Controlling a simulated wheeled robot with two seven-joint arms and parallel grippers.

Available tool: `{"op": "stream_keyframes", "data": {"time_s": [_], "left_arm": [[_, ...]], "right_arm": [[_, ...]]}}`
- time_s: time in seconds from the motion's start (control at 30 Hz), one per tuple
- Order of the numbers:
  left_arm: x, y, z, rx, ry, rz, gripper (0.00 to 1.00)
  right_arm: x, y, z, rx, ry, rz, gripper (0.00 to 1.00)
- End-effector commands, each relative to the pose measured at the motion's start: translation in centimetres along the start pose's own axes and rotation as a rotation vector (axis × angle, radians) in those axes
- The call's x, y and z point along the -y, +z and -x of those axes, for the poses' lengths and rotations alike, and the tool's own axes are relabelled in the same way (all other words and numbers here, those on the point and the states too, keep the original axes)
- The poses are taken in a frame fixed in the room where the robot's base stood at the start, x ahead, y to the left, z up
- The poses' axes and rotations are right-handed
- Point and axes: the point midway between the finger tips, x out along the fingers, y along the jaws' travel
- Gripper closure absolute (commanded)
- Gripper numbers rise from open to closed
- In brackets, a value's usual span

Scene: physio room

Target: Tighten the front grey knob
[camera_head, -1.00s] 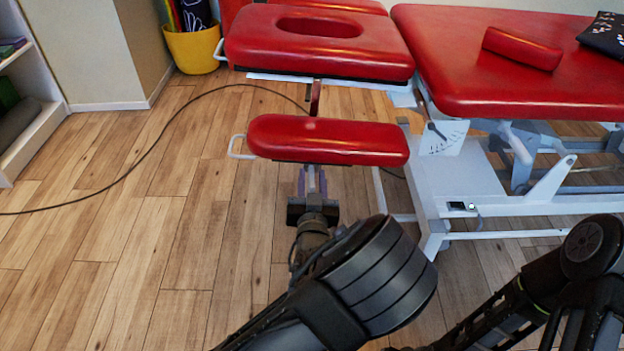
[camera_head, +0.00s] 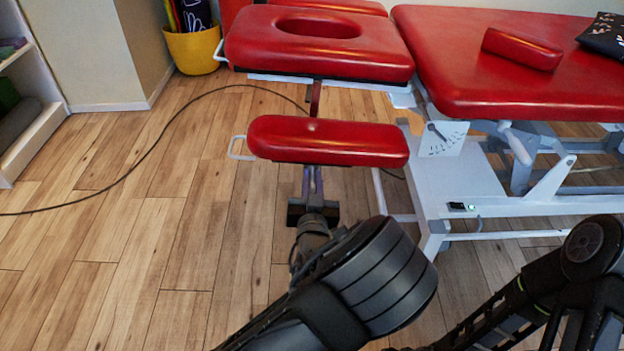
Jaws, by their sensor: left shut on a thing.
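The red treatment table (camera_head: 470,60) stands at the upper right, with a red headrest (camera_head: 370,50) that has an oval opening. A narrow red pad (camera_head: 330,140) with a white loop handle sits lower, in front of the headrest. My left gripper (camera_head: 312,178) points away from me at the front underside of this pad. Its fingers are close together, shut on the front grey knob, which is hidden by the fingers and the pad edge. My right arm (camera_head: 560,280) shows at the lower right, with its gripper out of view.
The table's white frame (camera_head: 450,190) and its leg stand to the right of my left gripper. A black cable (camera_head: 150,150) runs over the wood floor at the left. A yellow bin (camera_head: 193,48) and a shelf (camera_head: 35,140) are farther left. The left floor is otherwise clear.

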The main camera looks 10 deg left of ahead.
Motion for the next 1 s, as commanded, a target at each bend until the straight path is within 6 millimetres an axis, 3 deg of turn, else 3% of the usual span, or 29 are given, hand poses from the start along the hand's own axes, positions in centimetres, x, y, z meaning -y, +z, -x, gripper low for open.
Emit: {"op": "stream_keyframes", "data": {"time_s": [0.37,1.0], "left_arm": [[-0.2,-0.2,0.0,0.000,0.000,-0.192,1.00],[-1.0,0.3,0.0,0.000,0.001,-0.785,1.00]], "right_arm": [[0.4,0.1,1.4,0.006,0.000,0.001,0.64],[1.2,0.3,4.1,0.020,0.000,0.002,0.64]]}}
